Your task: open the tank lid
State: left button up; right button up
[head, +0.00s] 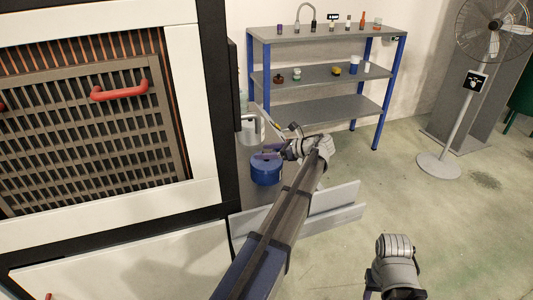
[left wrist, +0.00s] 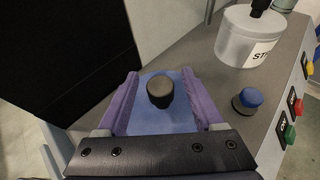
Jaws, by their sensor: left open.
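The blue tank (head: 266,174) stands beside the big machine in the head view. Its blue lid (left wrist: 165,122) with a round black knob (left wrist: 160,92) shows in the left wrist view. My left gripper (left wrist: 160,76) is open, with one purple finger on each side of the knob and a gap to it on both sides. I cannot tell the fingers' height against the knob. In the head view the left gripper (head: 268,154) is at the top of the tank, partly hiding the lid. Part of my right arm shows at the lower right, but its gripper cannot be made out.
A white labelled container (left wrist: 248,38) and a blue button (left wrist: 248,99) are right of the lid, with coloured buttons (left wrist: 290,134) on the panel edge. The dark machine (head: 120,110) is close on the left. A shelf (head: 325,75) and a fan (head: 490,40) stand behind.

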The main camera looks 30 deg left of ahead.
pick_arm(q)
jog(key=shift+c, duration=0.4)
grip_shut()
dwell(0.9)
